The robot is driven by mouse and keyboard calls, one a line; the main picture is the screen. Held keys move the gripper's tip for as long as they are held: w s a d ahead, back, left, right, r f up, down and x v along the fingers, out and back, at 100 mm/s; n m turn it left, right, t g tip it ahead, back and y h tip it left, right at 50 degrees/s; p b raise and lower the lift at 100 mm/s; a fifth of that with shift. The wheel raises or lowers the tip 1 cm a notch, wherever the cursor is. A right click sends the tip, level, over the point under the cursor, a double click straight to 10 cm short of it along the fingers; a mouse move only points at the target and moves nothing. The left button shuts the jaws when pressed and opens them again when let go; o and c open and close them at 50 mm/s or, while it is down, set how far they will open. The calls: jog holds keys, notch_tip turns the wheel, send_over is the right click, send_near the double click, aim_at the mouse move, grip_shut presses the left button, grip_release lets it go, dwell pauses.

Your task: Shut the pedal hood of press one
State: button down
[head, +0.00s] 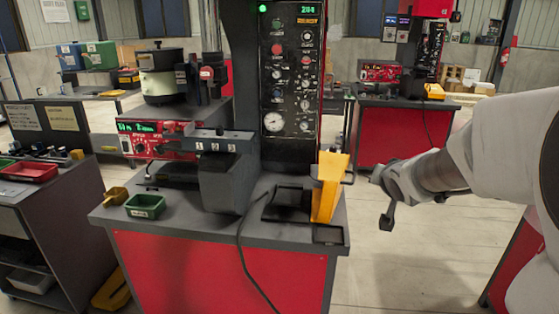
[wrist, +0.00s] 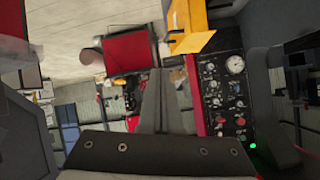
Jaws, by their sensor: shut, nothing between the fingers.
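The near press has a yellow pedal hood (head: 328,190) standing raised and slightly tilted at the right of its bench top, beside a dark recess (head: 288,203). The hood also shows in the wrist view (wrist: 192,28), at the top. My gripper (head: 387,218) is to the right of the hood, past the bench edge, with a clear gap between them. It is shut and empty, and its fingers point down in the head view. The wrist view shows the grey fingers (wrist: 153,100) together at the centre. I cannot read which press number is marked.
A black control panel (head: 291,75) rises behind the hood, and a black cable (head: 240,255) hangs over the bench front. A green bin (head: 145,206) sits on the bench's left. A second red press bench (head: 395,135) stands behind. The floor right of the bench is clear.

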jog(key=w+d+f+m+t+y+b, duration=0.25)
jog(key=w+d+f+m, duration=0.2)
jog(key=w+f, duration=0.45)
jog(key=d+f+m+t+y+b, duration=0.2)
jog(key=d+f+m+t+y, duration=0.4)
jog(key=f, duration=0.3)
jog(key=w+a+r+b, duration=0.1)
jog(key=w+a, duration=0.2)
jog(key=w, duration=0.2)
jog(key=w+a+r+g+b, duration=0.1)
jog(key=w+a+r+b, duration=0.1)
jog(key=w, duration=0.3)
jog(key=shift+w+a+m, duration=0.3)
jog(key=shift+a+m, duration=0.15)
jog(key=shift+g, duration=0.25)
